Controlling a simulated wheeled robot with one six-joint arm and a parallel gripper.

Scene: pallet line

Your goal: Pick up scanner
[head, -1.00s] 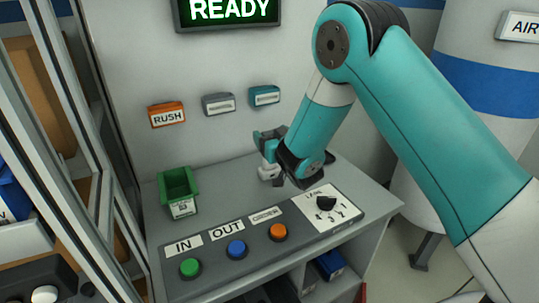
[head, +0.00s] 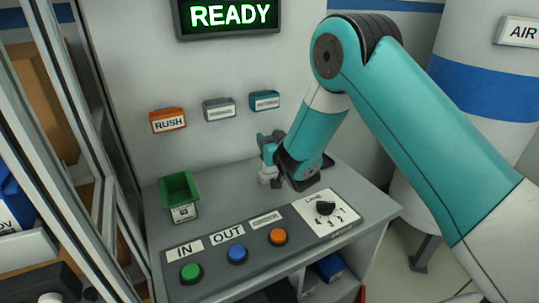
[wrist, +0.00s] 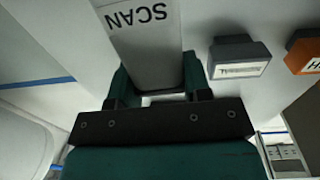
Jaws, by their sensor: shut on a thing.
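The scanner (wrist: 147,45) is a light grey body with an upside-down SCAN label in the wrist view. It sits between the two teal fingers of my gripper (wrist: 156,78), which is shut on it. In the head view, my gripper (head: 268,147) is above the back right of the grey bench, close to the wall. The scanner is mostly hidden there by the gripper and wrist. A small pale block (head: 267,176) shows just below the gripper; I cannot tell whether it is part of the scanner or a stand.
A green bin (head: 179,188) stands at the bench's left. A button panel (head: 262,239) with green, blue and orange buttons and a black dial runs along the front. The RUSH holder (head: 167,120) and two more holders are on the wall. A glazed frame is at left.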

